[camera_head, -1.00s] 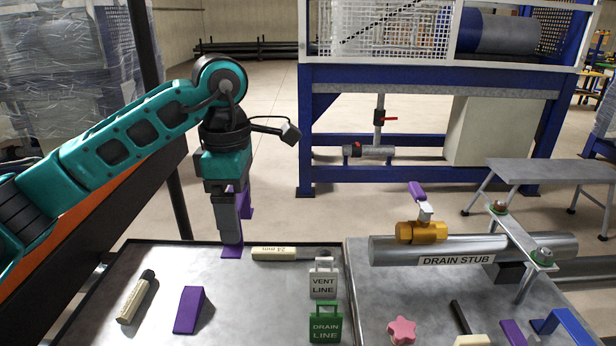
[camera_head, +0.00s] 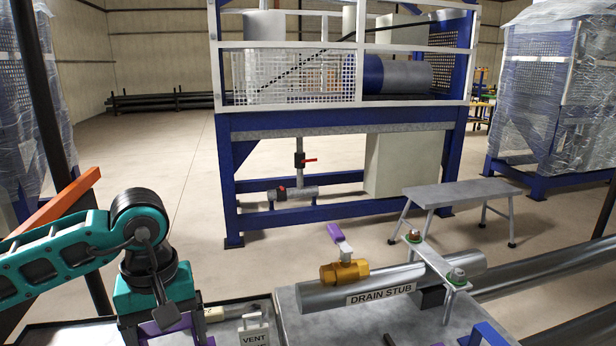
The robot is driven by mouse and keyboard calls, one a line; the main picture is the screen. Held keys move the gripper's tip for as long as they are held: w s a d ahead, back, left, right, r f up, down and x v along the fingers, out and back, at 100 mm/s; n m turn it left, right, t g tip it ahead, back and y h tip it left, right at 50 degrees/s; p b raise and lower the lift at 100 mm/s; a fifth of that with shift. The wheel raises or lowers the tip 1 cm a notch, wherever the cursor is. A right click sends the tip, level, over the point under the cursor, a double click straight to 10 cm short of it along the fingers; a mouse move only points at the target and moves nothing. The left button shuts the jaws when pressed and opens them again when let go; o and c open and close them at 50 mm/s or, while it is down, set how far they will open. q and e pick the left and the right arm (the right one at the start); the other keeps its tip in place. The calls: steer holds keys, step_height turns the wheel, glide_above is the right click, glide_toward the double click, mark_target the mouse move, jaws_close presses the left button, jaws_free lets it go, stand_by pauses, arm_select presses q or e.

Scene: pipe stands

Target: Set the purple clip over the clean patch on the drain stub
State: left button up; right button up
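The drain stub (camera_head: 408,280) is a grey metal pipe on the bench at the lower right. It carries a DRAIN STUB label (camera_head: 381,294) and a brass-coloured valve (camera_head: 344,272) with a purple handle (camera_head: 336,232). I cannot make out a clean patch on it. My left gripper (camera_head: 165,328) is low at the left, apart from the stub and left of it. Purple (camera_head: 166,318) shows at its lower end; I cannot tell whether this is the clip or part of the gripper. Its fingertips are cut off by the bottom edge. My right gripper is not in view.
A metal bracket (camera_head: 432,262) with bolts spans the stub right of the valve. A VENT LINE tag (camera_head: 254,332) stands between the gripper and the stub. A blue piece (camera_head: 488,335) lies at the bench's front. A grey step bench (camera_head: 460,193) stands behind on open floor.

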arm_select(q)
steer(key=m, duration=0.1)
steer(key=s+f+m, duration=0.1)
steer(key=m, duration=0.1)
steer(key=f+m, duration=0.1)
steer(key=m, duration=0.1)
steer(key=shift+s+d+f, duration=0.2)
steer(key=shift+s+d, duration=0.05)
steer(key=shift+d, duration=0.1)
